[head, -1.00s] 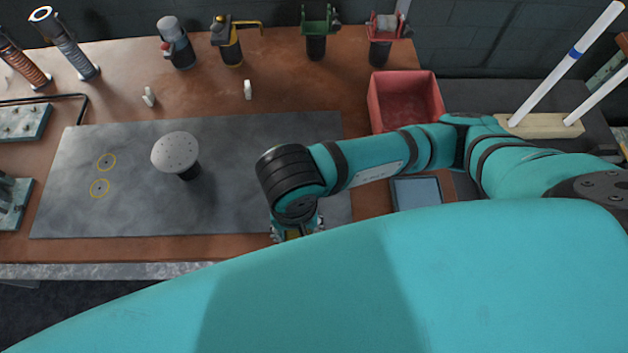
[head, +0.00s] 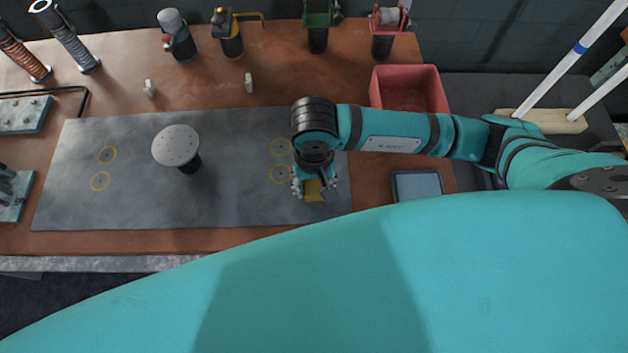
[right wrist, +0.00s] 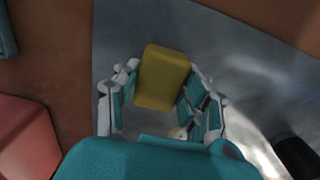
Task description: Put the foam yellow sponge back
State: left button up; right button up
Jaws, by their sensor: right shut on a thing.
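The yellow sponge (right wrist: 164,78) is a small block between the fingers of my right gripper (right wrist: 160,98) in the right wrist view. In the head view the sponge (head: 314,190) shows partly below my right gripper (head: 315,188), whose arm hides some of it. My right gripper is shut on it, over the right end of the grey mat (head: 110,205). I cannot tell the sponge's height above the mat. My left gripper is not in view.
A red bin (head: 408,75) stands at the back right, behind my right arm. A blue-grey pad (head: 417,186) lies right of the mat. A round white-topped stand (head: 176,145) rises from the mat. Several tools line the back. The mat's front left is clear.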

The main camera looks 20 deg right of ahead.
aim_at(314, 183)
jog(key=shift+f, duration=0.15)
jog(key=o, duration=1.1)
jog(key=shift+r, duration=0.65)
jog(key=shift+r+b, duration=1.35)
jog(key=shift+r, duration=4.2)
